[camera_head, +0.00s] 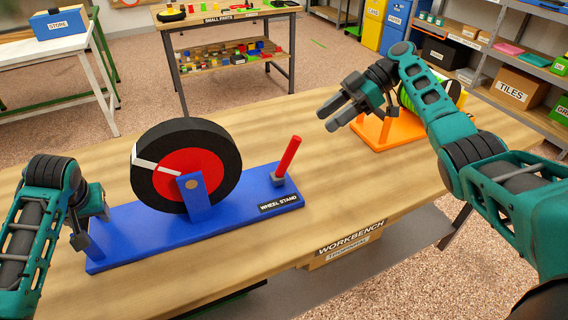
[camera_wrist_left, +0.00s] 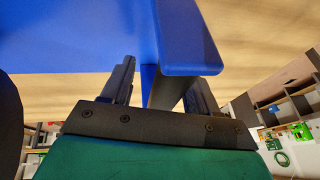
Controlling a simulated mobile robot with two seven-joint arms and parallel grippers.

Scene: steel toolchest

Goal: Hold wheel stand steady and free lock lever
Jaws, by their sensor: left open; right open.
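The blue wheel stand (camera_head: 130,238) lies along the workbench and carries an upright black wheel (camera_head: 225,150) with a red hub and a white stripe. The red lock lever (camera_head: 288,156) tilts up from a grey block at the stand's right end. My left gripper (camera_head: 91,226) is open at the stand's left end. In the left wrist view, part of the blue stand (camera_wrist_left: 190,45) lies over and between the spread fingers (camera_wrist_left: 162,88); contact cannot be told. My right gripper (camera_head: 328,116) is open and empty above the bench, to the right of the lever and apart from it.
An orange stand (camera_head: 385,134) with a green and black reel stands at the right of the workbench (camera_head: 330,185), partly behind my right arm. Bench top between the blue and orange stands is clear. A small-parts table (camera_head: 228,18) and shelves stand farther back.

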